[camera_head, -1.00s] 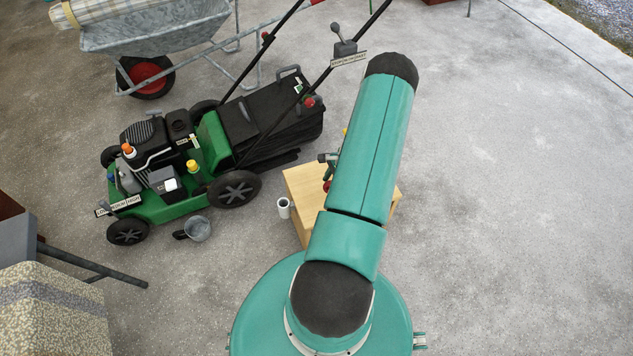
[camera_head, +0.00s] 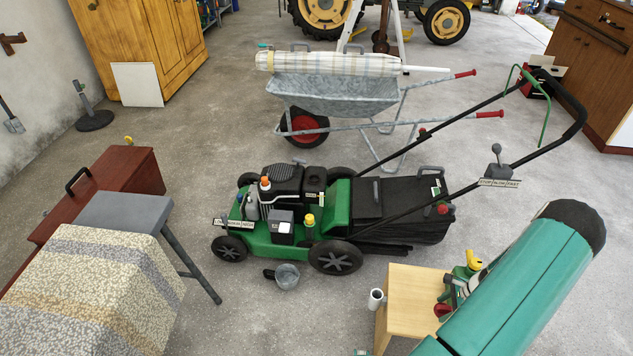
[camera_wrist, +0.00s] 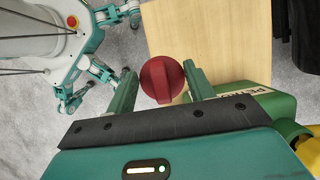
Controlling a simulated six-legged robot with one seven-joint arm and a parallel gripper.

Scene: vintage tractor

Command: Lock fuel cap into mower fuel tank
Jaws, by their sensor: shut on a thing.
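A round dark-red cap with a raised ridge (camera_wrist: 162,88) is between the two green fingers of my gripper (camera_wrist: 160,74) in the wrist view. My gripper is shut on it, above or beside the wooden stool (camera_wrist: 205,30). In the head view a small red shape, likely the cap (camera_head: 442,310), shows at the stool's right side, partly behind my arm. The green mower (camera_head: 262,246) stands left of the stool, apart from my gripper. Its black engine (camera_head: 290,180) is on top. I cannot make out the fuel tank opening.
A green petrol can (camera_wrist: 250,105) is close beside my gripper. A white cup (camera_head: 375,299) stands left of the stool (camera_head: 405,325). A small grey bucket (camera_head: 287,276) sits before the mower. A wheelbarrow (camera_head: 345,95) is behind it. Floor between mower and stool is mostly clear.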

